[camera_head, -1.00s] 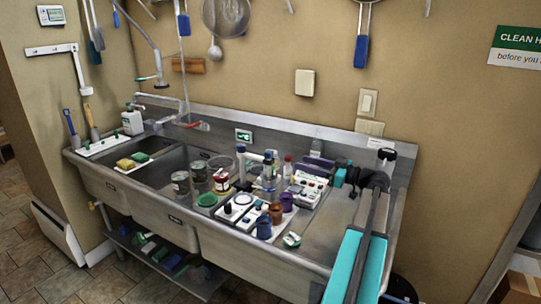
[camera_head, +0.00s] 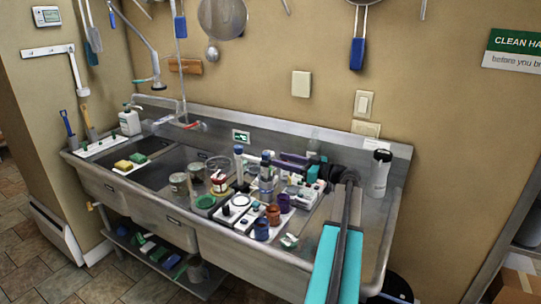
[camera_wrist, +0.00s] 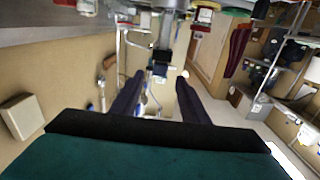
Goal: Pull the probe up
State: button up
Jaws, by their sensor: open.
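My gripper (camera_head: 282,161) reaches in from the right over the sink's drainboard, its purple fingers pointing left. In the wrist view the two fingers (camera_wrist: 160,82) are apart with a gap between them. A dark blue-capped upright piece, which looks like the probe (camera_head: 266,158), stands among the items on the drainboard near the fingertips. In the wrist view a dark cap (camera_wrist: 160,63) on a grey stem shows in line with the gap, just beyond the fingertips. No contact shows. A similar blue-capped piece (camera_head: 239,165) stands to its left. The probe's lower part is partly hidden by a glass vessel.
Several brown and purple jars (camera_head: 273,214) stand in front on a white tray. Cans (camera_head: 179,183) and a red-labelled jar (camera_head: 219,182) are left of the probes. A white bottle (camera_head: 379,173) stands right of my arm. The wall is close behind.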

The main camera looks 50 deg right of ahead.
aim_at(269, 157)
jog(key=shift+p+x, duration=0.85)
jog(key=shift+x, duration=2.05)
grip_shut()
